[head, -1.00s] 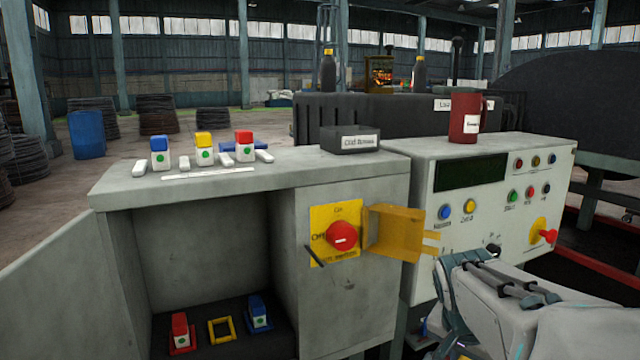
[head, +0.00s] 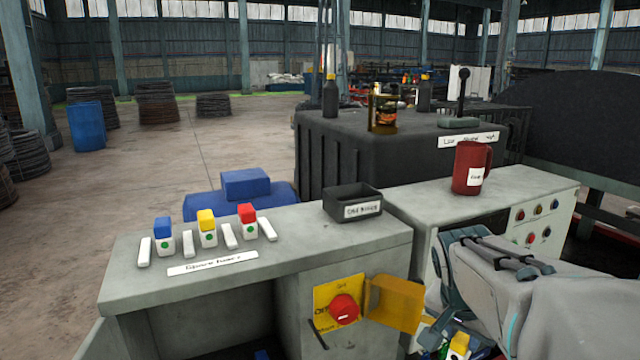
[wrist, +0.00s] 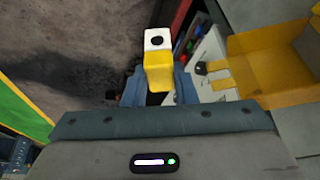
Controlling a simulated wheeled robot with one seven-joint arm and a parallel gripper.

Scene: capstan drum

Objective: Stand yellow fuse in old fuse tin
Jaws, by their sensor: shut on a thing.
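The held yellow fuse (head: 459,344), a white block with a yellow cap, is in my gripper (head: 442,338) low at the right, in front of the control box. In the wrist view the fuse (wrist: 158,70) sits between the two fingers of my gripper (wrist: 158,84); its white end with a dark dot points away from the palm. The old fuse tin (head: 362,211) is a small black open box with a white label on the cabinet top, to the upper left of my gripper. I see no fuse in its visible part; its floor is partly hidden.
Blue, yellow and red spare fuses (head: 207,228) stand between white dividers on the cabinet top (head: 290,250). A red mug (head: 470,168) stands right of the tin. A yellow switch plate with a red knob (head: 343,308) and an open yellow flap (head: 395,303) are below the tin.

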